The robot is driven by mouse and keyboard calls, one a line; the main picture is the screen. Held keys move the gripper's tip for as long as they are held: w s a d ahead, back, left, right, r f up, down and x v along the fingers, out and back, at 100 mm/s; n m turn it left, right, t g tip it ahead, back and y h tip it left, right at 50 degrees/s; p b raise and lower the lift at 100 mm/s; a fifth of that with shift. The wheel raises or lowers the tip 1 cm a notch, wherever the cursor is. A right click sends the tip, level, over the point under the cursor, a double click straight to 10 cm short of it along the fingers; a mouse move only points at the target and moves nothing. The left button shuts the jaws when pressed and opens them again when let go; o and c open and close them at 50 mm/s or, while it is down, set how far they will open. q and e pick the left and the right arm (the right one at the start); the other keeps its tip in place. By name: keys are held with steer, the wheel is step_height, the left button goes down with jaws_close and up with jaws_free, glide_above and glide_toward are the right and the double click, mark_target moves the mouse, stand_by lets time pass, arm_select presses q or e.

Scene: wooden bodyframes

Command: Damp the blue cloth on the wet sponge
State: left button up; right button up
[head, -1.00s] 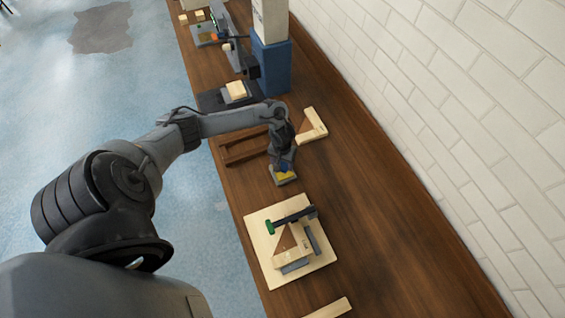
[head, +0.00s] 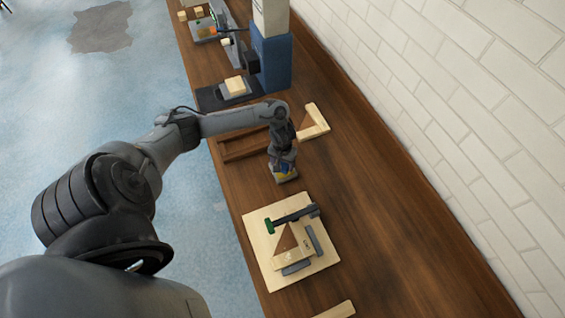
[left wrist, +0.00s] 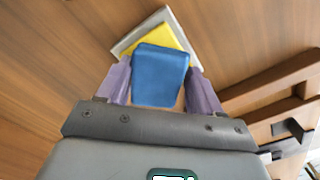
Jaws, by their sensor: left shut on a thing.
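My left gripper (left wrist: 160,88) is shut on the blue cloth (left wrist: 160,72), which sits folded between its purple fingers in the left wrist view. The yellow sponge (left wrist: 158,36) lies in a pale, square tray (left wrist: 126,44) just beyond and beneath the cloth. In the head view the gripper (head: 284,166) points down over the sponge, and only bits of blue and yellow show at its tips. The cloth overlaps the sponge in the wrist view; I cannot tell whether they touch. My right gripper is not in view.
A wooden board (head: 262,262) with a corner assembly and green-ended clamp (head: 291,218) lies nearer on the bench. A brown wooden frame (head: 243,145) and a pale corner piece (head: 316,122) lie beyond the gripper. A blue-based machine (head: 272,62) stands farther back. The bench's right side is clear.

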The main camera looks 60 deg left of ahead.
mark_target(282, 163)
arm_select(q)
steer(key=shift+f, duration=0.1)
stand_by(0.5)
steer(key=shift+f, duration=0.4)
stand_by(1.2)
steer(key=shift+f, duration=0.1)
stand_by(0.8)
stand_by(0.5)
steer(key=shift+p, duration=0.35)
step_height(282, 163, up, 7)
steer(key=p, duration=0.8)
steer(key=shift+f, duration=0.1)
steer(key=shift+r+p, duration=0.2)
steer(key=shift+p, duration=0.2)
